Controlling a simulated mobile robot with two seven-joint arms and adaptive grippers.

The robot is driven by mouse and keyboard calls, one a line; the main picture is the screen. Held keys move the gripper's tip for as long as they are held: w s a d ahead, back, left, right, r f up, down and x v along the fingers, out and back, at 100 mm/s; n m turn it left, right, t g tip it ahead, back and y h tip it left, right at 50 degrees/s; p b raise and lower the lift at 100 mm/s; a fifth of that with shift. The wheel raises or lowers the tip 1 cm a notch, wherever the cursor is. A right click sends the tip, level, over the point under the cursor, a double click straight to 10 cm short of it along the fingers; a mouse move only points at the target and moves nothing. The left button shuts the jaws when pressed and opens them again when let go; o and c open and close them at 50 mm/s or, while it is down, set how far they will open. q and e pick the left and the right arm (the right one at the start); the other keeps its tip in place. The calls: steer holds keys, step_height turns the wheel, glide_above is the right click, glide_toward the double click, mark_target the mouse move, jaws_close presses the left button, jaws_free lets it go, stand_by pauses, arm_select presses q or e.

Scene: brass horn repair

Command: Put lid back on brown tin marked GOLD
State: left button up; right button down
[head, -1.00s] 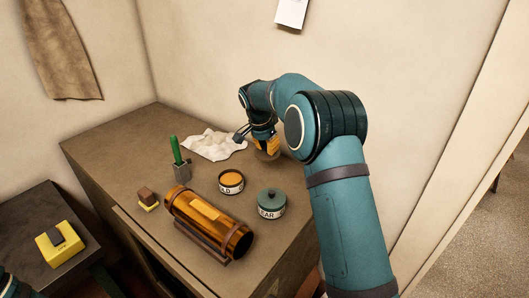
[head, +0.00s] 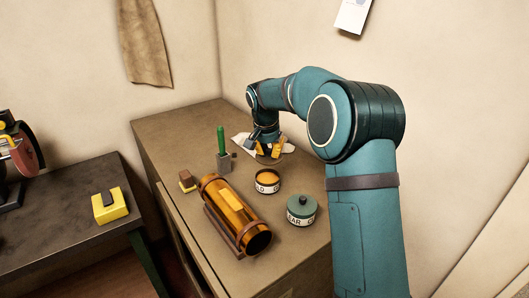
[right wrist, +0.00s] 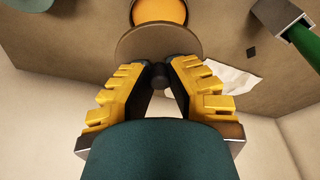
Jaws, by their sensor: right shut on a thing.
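The open brown tin (head: 267,188) stands on the workbench with orange-gold contents and a pale label, of which I can read only the ending "LD". My right gripper (head: 270,152) is just behind the tin and above the bench. In the right wrist view, its yellow-padded fingers (right wrist: 158,80) are shut on the dark knob of a round brown lid (right wrist: 150,43). The lid is held off the tin, and the tin's gold opening (right wrist: 160,11) shows just past the lid's edge. My left gripper is not in view.
A green lidded tin (head: 302,213) stands right of the brown tin. A brass tube in a cradle (head: 235,217) lies in front left. A holder with a green handle (head: 223,160), a small brown-and-yellow block (head: 187,181) and a white cloth (head: 241,142) are nearby.

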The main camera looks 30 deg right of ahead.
mark_target(267, 157)
steer(key=shift+a, duration=0.2)
steer(key=shift+a+b+x, duration=0.15)
steer(key=shift+b+x, duration=0.45)
steer(key=shift+x, duration=0.05)
steer(key=shift+a+b+x, duration=0.1)
steer(key=shift+b+x, duration=0.5)
steer(key=shift+x, duration=0.05)
steer(key=shift+s+f+b, duration=0.1)
steer(key=shift+f+b, duration=0.55)
steer(key=shift+f, duration=0.25)
steer(key=shift+f+b, duration=0.6)
steer(key=shift+f, duration=0.45)
steer(key=shift+f+p, duration=0.15)
steer(key=shift+p, duration=0.2)
stand_by(0.4)
